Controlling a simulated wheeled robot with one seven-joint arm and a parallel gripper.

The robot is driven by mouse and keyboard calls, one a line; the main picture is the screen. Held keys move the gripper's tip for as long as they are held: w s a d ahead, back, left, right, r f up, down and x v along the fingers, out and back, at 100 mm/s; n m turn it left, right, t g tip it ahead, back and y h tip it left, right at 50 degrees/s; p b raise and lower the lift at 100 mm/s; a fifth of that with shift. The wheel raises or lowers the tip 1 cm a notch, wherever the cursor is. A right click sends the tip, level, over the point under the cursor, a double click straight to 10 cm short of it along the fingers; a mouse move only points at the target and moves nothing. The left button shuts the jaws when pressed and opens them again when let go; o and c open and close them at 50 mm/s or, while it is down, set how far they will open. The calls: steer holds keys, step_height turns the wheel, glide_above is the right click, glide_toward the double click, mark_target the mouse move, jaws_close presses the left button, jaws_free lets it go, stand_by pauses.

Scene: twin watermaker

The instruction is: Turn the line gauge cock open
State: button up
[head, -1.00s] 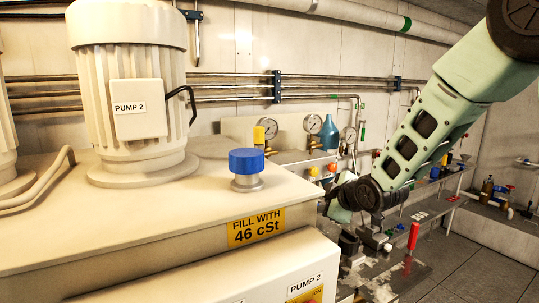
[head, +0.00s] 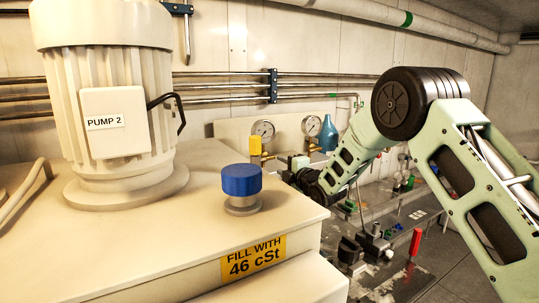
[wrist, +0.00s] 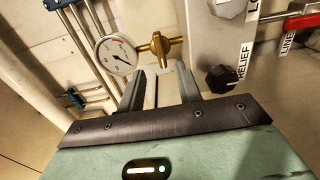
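A brass gauge cock (wrist: 158,47) with a T-shaped handle shows in the wrist view, beside a round white gauge (wrist: 118,56). I cannot read a label on this cock. My gripper (wrist: 160,72) is open and empty, its two dark fingers pointing at the cock. The cock lies just beyond the fingertips, between them in the picture; I see no clear contact. In the head view, two gauges (head: 263,130) (head: 312,125) stand behind the tank, and my gripper is mostly hidden near them behind my wrist.
A black RELIEF knob (wrist: 220,78) and a red lever (wrist: 304,22) near a LINE label sit on a panel right of the cock. Pipes (wrist: 85,50) run left of the gauge. The tank with a blue cap (head: 241,181) and PUMP 2 motor (head: 105,100) fills the head view's left.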

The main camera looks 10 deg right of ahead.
mark_target(269, 159)
steer(key=p+x, duration=0.3)
steer(key=x, duration=0.5)
steer(key=shift+w+a, duration=0.1)
steer(key=shift+w, duration=0.25)
steer(key=shift+c, duration=0.3)
steer(key=shift+f, duration=0.1)
jaws_close()
